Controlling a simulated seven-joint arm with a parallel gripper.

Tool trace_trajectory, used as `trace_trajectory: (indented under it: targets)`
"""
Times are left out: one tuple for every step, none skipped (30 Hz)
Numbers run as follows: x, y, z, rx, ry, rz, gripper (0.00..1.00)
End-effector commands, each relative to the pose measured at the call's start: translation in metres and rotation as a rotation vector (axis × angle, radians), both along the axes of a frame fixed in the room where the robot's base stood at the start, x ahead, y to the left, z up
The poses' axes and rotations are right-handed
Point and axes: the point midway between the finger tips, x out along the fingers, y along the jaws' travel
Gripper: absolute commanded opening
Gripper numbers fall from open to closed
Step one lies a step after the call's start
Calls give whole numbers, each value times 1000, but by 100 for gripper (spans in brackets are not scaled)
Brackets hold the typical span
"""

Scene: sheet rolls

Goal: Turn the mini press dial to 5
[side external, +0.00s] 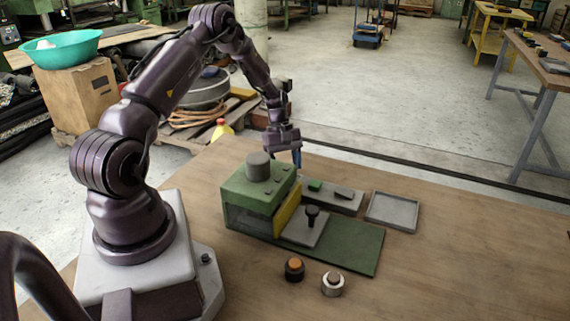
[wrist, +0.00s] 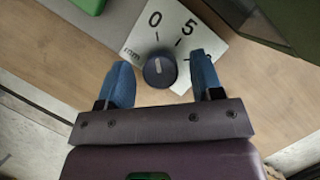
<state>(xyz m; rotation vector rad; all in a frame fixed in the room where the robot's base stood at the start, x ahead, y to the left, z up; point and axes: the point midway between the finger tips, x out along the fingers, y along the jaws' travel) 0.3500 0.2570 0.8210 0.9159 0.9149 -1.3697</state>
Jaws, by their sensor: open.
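The dial (wrist: 160,72) is a round dark knob with a light pointer line, in the wrist view. It sits on a white scale plate (wrist: 136,42) marked "0", "5" and "mm". The pointer line looks turned toward the 0 tick. My gripper (wrist: 163,68) is open, with one blue finger on each side of the dial and a visible gap to each. In the side view my gripper (side external: 297,158) points down behind the green press (side external: 245,190), which hides the dial there.
A grey panel with a green block (side external: 315,185) and an empty grey tray (side external: 393,211) lie right of the press. A dark-stemmed knob (side external: 312,212) stands on a plate in front. An orange-topped knob (side external: 294,269) and a white-ringed knob (side external: 332,284) stand near the front.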

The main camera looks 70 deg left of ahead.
Motion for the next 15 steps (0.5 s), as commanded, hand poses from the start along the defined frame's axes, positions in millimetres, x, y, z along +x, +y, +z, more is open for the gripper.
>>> trace_trajectory:
  targets:
    - [0, 0, -1, 0, 0, 0, 60]
    - [0, -1, -1, 0, 0, 0, 60]
    - [0, 0, -1, 0, 0, 0, 60]
    - [0, 0, -1, 0, 0, 0, 60]
    - [0, 0, -1, 0, 0, 0, 60]
    - [0, 0, -1, 0, 0, 0, 60]
    - [0, 0, -1, 0, 0, 0, 58]
    - [0, 0, -1, 0, 0, 0, 51]
    - [0, 0, -1, 0, 0, 0, 42]
    - [0, 0, 0, 0, 0, 0, 35]
    - [0, 0, 0, 0, 0, 0, 28]
    - [0, 0, 0, 0, 0, 0, 19]
    - [0, 0, 0, 0, 0, 0, 12]
    - [0, 0, 0, 0, 0, 0, 12]
    - [0, 0, 0, 0, 0, 0, 12]
